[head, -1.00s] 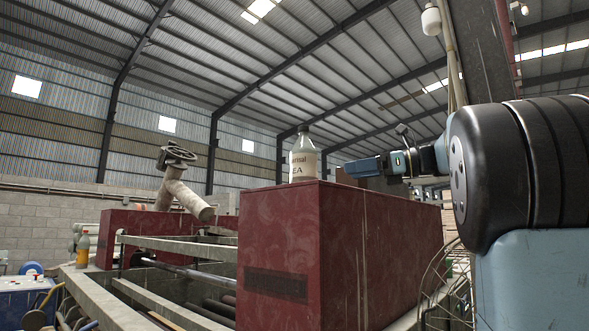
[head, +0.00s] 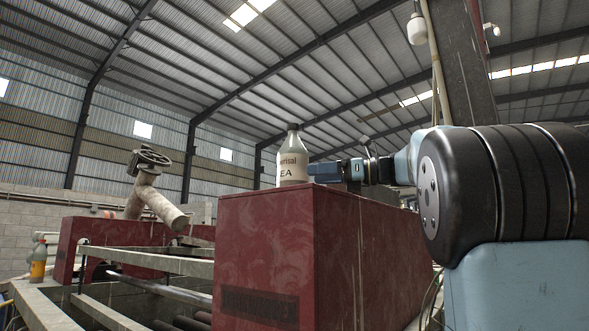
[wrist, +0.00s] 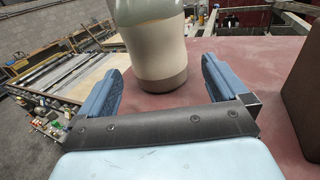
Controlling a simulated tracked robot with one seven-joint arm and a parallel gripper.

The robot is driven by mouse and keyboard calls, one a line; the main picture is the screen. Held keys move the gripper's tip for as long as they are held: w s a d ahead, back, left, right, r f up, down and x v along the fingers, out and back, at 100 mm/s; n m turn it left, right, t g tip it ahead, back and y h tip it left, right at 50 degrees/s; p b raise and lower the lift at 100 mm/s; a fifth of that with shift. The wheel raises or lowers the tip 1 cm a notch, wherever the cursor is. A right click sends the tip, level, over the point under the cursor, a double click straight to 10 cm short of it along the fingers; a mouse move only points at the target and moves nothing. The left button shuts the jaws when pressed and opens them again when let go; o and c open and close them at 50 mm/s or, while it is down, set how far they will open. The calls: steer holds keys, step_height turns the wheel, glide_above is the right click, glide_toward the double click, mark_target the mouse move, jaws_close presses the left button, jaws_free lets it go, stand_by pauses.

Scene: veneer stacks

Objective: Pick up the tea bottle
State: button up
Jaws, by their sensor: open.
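The tea bottle (head: 292,160), pale with a cream label and grey cap, stands upright on top of the red box (head: 262,240). In the wrist view the lower part of the bottle (wrist: 156,50) fills the upper middle, and its top is cut off. My gripper (head: 312,170) is open and level with the bottle's lower half, close on its right in the head view. In the wrist view my gripper (wrist: 160,85) has one finger on each side of the bottle's base, a little short of it. Whether the fingertips reach around it is hard to tell.
A brown block (wrist: 303,95) stands on the red top at right in the wrist view. A pipe with a valve wheel (head: 155,190) rises at left in the head view. An orange bottle (head: 39,262) stands far left. The red top around the tea bottle is mostly clear.

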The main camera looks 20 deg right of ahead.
mark_target(293, 175)
steer(key=shift+x, duration=3.85)
steer(key=shift+s+a, duration=0.1)
steer(key=c, duration=0.9)
steer(key=shift+c, duration=0.3)
steer(key=shift+r, duration=0.15)
